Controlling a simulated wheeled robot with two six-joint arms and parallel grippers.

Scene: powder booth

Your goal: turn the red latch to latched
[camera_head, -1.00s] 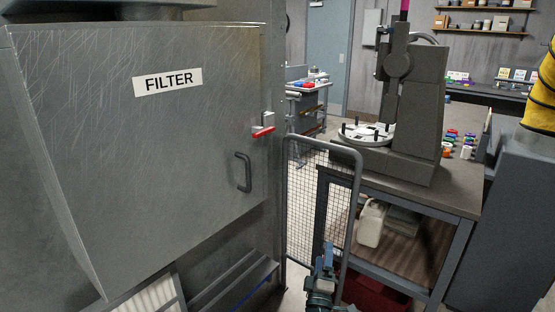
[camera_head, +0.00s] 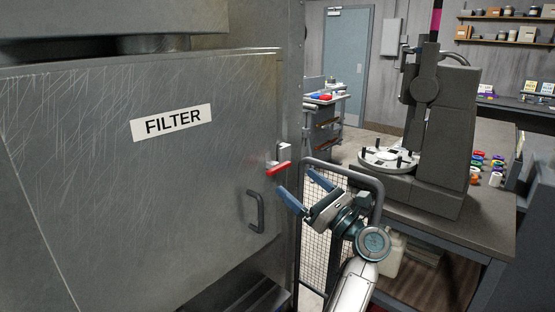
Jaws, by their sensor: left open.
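The red latch (camera_head: 278,169) sits at the right edge of the grey filter door (camera_head: 150,200), below a small light bracket (camera_head: 284,151). Its red handle lies roughly level, tilted slightly up to the right. My left gripper (camera_head: 305,189) is open and empty, its two blue fingers pointing up and left toward the latch. The near fingertip is just below and right of the red handle in the picture; a gap shows between them. My right gripper is not in view.
A dark door handle (camera_head: 256,212) stands out from the door below the latch. A mesh guard (camera_head: 312,235) with a grey tube frame is close behind my arm. A bench (camera_head: 480,228) with a dark press (camera_head: 440,140) stands to the right.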

